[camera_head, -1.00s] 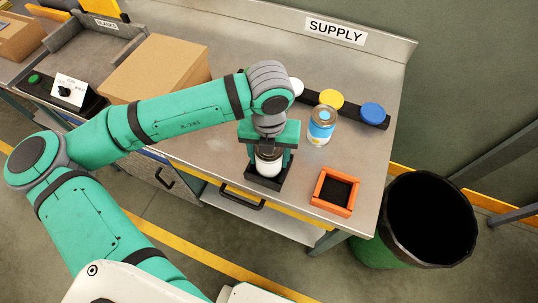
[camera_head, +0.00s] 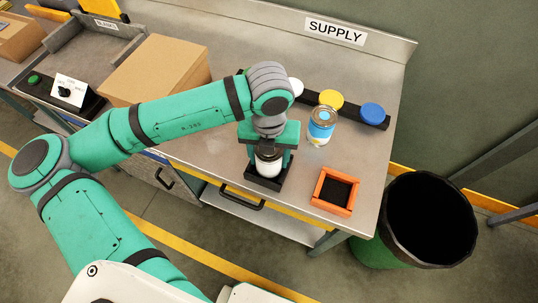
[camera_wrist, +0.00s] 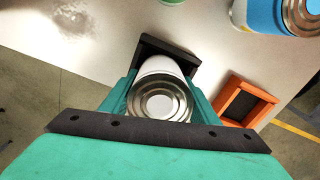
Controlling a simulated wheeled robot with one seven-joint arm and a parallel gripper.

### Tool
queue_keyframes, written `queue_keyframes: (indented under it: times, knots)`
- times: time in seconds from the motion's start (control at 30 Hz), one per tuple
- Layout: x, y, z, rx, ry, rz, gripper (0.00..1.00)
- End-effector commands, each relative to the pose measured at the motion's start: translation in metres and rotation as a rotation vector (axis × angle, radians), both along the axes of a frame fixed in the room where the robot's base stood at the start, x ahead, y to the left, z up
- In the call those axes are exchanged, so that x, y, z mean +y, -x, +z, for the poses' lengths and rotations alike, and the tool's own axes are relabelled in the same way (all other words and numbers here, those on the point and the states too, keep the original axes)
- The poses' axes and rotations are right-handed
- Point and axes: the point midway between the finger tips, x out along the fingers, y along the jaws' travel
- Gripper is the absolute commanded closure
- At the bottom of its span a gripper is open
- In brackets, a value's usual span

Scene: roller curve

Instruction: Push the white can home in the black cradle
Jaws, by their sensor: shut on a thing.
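The white can (camera_head: 268,164) stands upright at the black cradle (camera_head: 265,184) near the front edge of the steel bench. In the wrist view the can's metal lid (camera_wrist: 160,100) faces the camera, and the black cradle (camera_wrist: 150,43) shows behind it. My gripper (camera_head: 268,153) comes down from above with its fingers on both sides of the can, shut on it. In the wrist view my gripper (camera_wrist: 160,98) has one finger against each side of the can. How deep the can sits in the cradle is hard to tell.
An orange square tray (camera_head: 335,191) lies to the right. A blue-labelled can (camera_head: 321,125) stands behind it. A black rack with white, yellow and blue lids (camera_head: 331,98) is at the back. A cardboard box (camera_head: 154,68) is at left, a black bin (camera_head: 430,218) right.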

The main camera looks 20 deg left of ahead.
Motion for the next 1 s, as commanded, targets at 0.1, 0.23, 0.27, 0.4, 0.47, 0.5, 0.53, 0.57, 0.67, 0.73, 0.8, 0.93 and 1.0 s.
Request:
queue_keyframes:
  times: [0.1, 0.23, 0.27, 0.4, 0.47, 0.5, 0.53, 0.57, 0.67, 0.73, 0.8, 0.93, 1.0]
  knots:
    - [0.0001, 0.0, -0.0011, 0.0, 0.0, 0.0, 0.71]
    - [0.0001, 0.0, -0.0022, 0.0, 0.0, 0.0, 0.71]
    - [0.0001, 0.0, -0.0024, 0.0, 0.0, 0.0, 0.71]
    - [0.0001, 0.0, -0.0036, 0.0, 0.0, 0.0, 0.71]
    - [0.0001, 0.0, -0.0041, 0.0, 0.0, 0.0, 0.71]
    - [0.0001, 0.0, -0.0045, 0.0, 0.0, 0.0, 0.71]
    - [0.0001, 0.0, -0.0048, 0.001, 0.0, 0.0, 0.71]
    - [0.0001, 0.0001, -0.0051, 0.001, 0.0, 0.0, 0.71]
    - [0.0001, 0.0001, -0.0057, 0.001, 0.0, 0.0, 0.71]
    - [0.0001, 0.0002, -0.0059, 0.001, 0.0, 0.0, 0.71]
    - [0.0001, 0.0003, -0.0061, 0.002, 0.0, 0.0, 0.71]
    - [0.0001, 0.0004, -0.0064, 0.003, 0.001, 0.0, 0.43]
    - [0.0001, 0.0005, -0.0066, 0.003, 0.001, 0.0, 0.27]
